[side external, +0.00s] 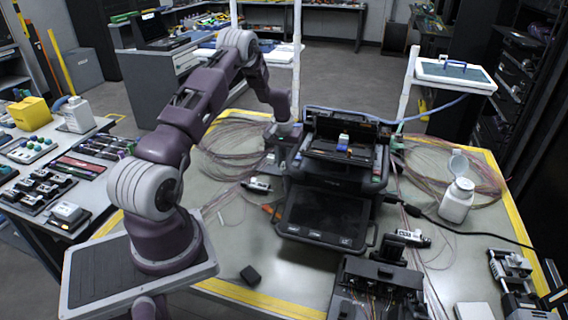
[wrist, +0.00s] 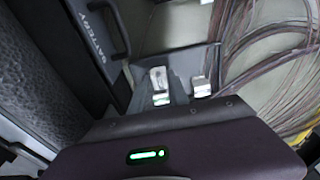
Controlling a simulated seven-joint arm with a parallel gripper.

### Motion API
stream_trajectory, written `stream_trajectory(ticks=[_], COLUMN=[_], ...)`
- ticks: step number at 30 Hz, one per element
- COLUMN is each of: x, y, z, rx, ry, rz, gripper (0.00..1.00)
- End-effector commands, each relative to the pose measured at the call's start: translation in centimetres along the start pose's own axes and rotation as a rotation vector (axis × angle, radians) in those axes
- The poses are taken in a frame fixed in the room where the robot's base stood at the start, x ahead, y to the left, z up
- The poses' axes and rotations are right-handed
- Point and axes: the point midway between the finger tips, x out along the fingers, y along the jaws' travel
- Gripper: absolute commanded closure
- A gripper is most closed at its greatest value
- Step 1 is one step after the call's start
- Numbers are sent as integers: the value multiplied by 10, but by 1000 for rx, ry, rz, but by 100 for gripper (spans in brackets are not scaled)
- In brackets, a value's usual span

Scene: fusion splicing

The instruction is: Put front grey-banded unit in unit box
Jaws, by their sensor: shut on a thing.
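My gripper (side external: 284,130) points down at the left rear of the black splicer, low over a dark box-like holder (side external: 272,160). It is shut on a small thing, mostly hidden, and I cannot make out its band. In the wrist view, two silver pieces show beyond the dark gripper housing with its green light, with a grey-blue surface around them. A small black-and-white unit (side external: 257,184) lies on the table left of the splicer. A similar unit (side external: 410,238) lies at its right front. I cannot tell for certain which container is the unit box.
The splicer (side external: 325,212) stands close to the right of my gripper. Loose fibre coils (side external: 232,143) spread to the left and also show in the wrist view (wrist: 275,65). A white bottle (side external: 457,200) and a black fixture (side external: 375,290) stand further right and in front.

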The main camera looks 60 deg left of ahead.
Motion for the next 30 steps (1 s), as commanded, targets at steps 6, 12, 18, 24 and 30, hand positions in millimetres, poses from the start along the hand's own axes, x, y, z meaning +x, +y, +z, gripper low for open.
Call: stream_trajectory(ticks=[6, 12, 18, 24, 30], x=[8, 11, 10, 8, -36], y=[0, 0, 0, 0, 0], z=[1, 1, 1, 1, -1], rx=[0, 0, 0, 0, 0], ry=[1, 0, 0, 1, 5], rz=[0, 0, 0, 0, 0], gripper=[100, 71, 57, 57, 57])
